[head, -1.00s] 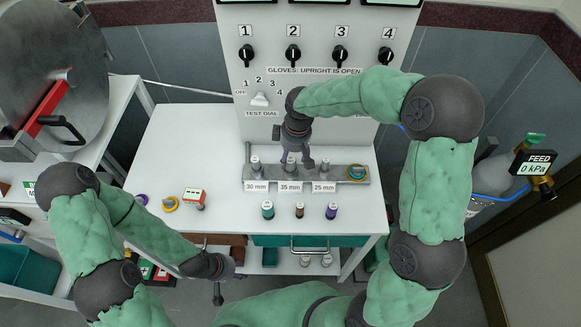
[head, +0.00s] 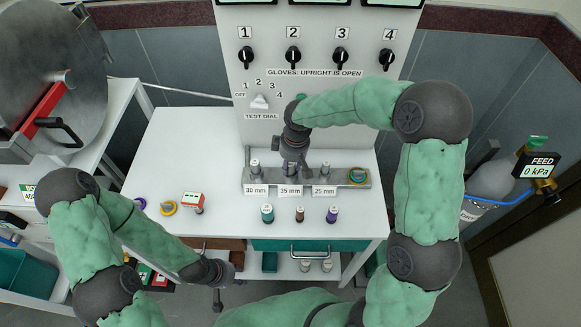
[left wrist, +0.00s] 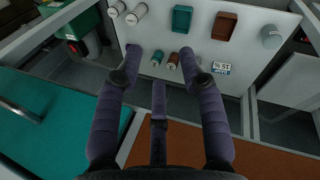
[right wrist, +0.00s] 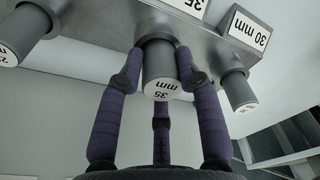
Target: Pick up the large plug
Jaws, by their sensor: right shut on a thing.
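The large plug, a grey cylinder marked 35 mm (right wrist: 160,70), stands in the middle of the metal rack (head: 340,178), behind its 35 mm label (head: 289,191). My right gripper (head: 291,170) comes down over it from above. In the right wrist view its purple fingers (right wrist: 160,72) are shut on the plug from both sides. The plug's far end seems still at the rack; I cannot tell whether it has lifted. My left gripper (left wrist: 162,65) is open and empty, low in front of the table; it also shows in the head view (head: 218,297).
The 30 mm plug (right wrist: 238,90) and the 25 mm plug (head: 325,169) stand on either side. Several small bottles, one teal-capped (head: 267,212), stand in front of the rack. The left of the white table (head: 190,150) is mostly clear. A control panel (head: 265,130) rises behind.

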